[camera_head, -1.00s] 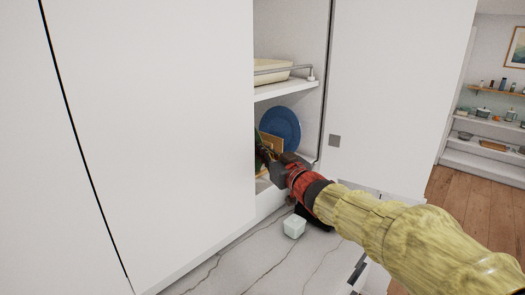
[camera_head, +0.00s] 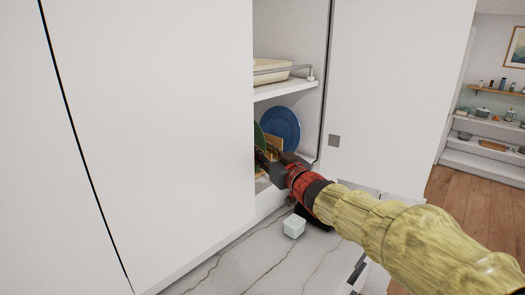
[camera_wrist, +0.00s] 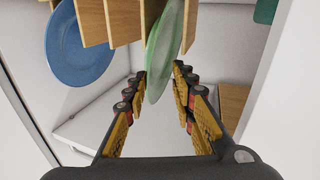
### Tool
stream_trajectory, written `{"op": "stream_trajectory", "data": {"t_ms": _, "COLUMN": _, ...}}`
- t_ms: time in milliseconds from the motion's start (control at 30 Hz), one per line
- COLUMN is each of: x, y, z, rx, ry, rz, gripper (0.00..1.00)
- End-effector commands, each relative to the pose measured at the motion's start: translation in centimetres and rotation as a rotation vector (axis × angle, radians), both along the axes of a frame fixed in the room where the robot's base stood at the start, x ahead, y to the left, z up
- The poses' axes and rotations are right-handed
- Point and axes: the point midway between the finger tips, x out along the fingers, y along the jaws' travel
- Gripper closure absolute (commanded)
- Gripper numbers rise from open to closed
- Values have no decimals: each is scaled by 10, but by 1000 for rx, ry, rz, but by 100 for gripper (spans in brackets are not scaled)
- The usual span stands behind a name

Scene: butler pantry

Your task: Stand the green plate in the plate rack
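The green plate (camera_wrist: 164,50) stands on edge among the wooden slats of the plate rack (camera_wrist: 126,20) in the wrist view. In the head view only a sliver of the green plate (camera_head: 259,135) shows past the cabinet edge, and part of the rack (camera_head: 274,144) shows beside it. My gripper (camera_wrist: 160,76) is open, its fingers on either side of the plate's near edge. The left finger is close to the plate, and I cannot tell if it touches; a gap shows at the right finger. In the head view my gripper (camera_head: 268,160) is inside the cabinet, partly hidden.
A blue plate (camera_head: 281,129) stands beside the green one, also in the wrist view (camera_wrist: 80,45). A shelf (camera_head: 285,89) with a cream dish (camera_head: 272,71) is above. White cabinet panels flank the narrow opening. A pale cube (camera_head: 293,226) sits on the marble counter (camera_head: 240,265).

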Motion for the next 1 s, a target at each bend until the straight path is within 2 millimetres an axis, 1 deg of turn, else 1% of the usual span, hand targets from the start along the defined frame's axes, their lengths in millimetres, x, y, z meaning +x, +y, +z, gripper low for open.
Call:
{"op": "stream_trajectory", "data": {"t_ms": 167, "x": -9, "y": -6, "z": 0, "rx": -1, "ry": -1, "rz": -1, "gripper": 74}}
{"op": "stream_trajectory", "data": {"t_ms": 267, "x": -22, "y": -15, "z": 1, "rx": 0, "ry": -1, "rz": -1, "gripper": 74}}
{"op": "stream_trajectory", "data": {"t_ms": 600, "x": -77, "y": -51, "z": 0, "rx": 0, "ry": -2, "rz": -2, "gripper": 74}}
{"op": "stream_trajectory", "data": {"t_ms": 700, "x": -88, "y": -59, "z": 0, "rx": 1, "ry": -3, "rz": -2, "gripper": 74}}
{"op": "stream_trajectory", "data": {"t_ms": 833, "x": -97, "y": -65, "z": 0, "rx": 2, "ry": -3, "rz": 0, "gripper": 74}}
{"op": "stream_trajectory", "data": {"t_ms": 1000, "x": -100, "y": -66, "z": 0, "rx": 2, "ry": -3, "rz": 0, "gripper": 74}}
